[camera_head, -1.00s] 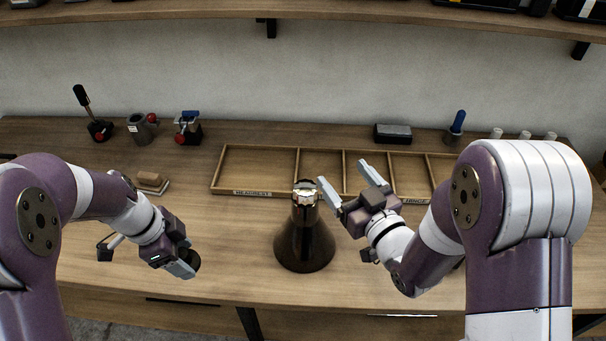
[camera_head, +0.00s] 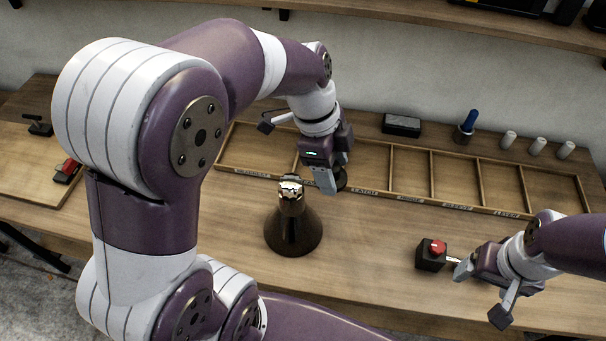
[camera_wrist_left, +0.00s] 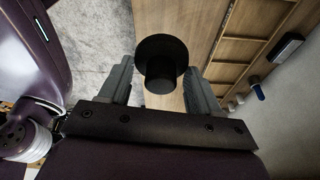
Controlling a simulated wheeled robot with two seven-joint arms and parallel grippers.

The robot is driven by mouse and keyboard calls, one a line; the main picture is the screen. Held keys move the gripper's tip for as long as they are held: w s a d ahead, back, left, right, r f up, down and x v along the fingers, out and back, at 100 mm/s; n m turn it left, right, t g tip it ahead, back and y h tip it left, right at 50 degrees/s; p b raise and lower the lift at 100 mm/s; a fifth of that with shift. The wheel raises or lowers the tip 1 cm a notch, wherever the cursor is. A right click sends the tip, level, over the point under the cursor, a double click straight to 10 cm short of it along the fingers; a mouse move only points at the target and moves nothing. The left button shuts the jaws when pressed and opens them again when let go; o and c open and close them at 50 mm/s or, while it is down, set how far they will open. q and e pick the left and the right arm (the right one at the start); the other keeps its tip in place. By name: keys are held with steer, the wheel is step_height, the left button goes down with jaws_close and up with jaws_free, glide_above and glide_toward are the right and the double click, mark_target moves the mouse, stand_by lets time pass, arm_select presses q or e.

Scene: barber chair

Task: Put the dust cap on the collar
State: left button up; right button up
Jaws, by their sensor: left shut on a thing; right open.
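The collar (camera_head: 291,187) is a shiny metal ring on top of a dark cone-shaped base (camera_head: 293,232), upright on the bench. The cap is apart from it. My right gripper (camera_head: 463,268) is open at the right front.
A black box with a red knob (camera_head: 431,252) stands close to my right gripper; contact is unclear. A divided wooden tray (camera_head: 410,190) lies behind the cone. A black block (camera_head: 401,125), a blue-handled tool (camera_head: 467,127) and white cylinders (camera_head: 537,146) stand at the back.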

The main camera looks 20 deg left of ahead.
arm_select(q)
steer(key=w+a+f, duration=0.1)
steer(key=a+f, duration=0.2)
steer(key=a, duration=0.2)
glide_above(296, 183)
steer(key=f, duration=0.3)
steer(key=shift+a, duration=0.4)
steer(key=f, duration=0.1)
steer(key=f+p, duration=0.1)
steer(key=f, duration=0.1)
steer(key=f+p, duration=0.1)
steer(key=shift+s+a+f, duration=0.15)
steer(key=shift+a+f, duration=0.05)
steer(key=shift+a, duration=0.05)
steer(key=shift+f, duration=0.3)
steer(key=o, duration=1)
steer(key=shift+r, duration=0.1)
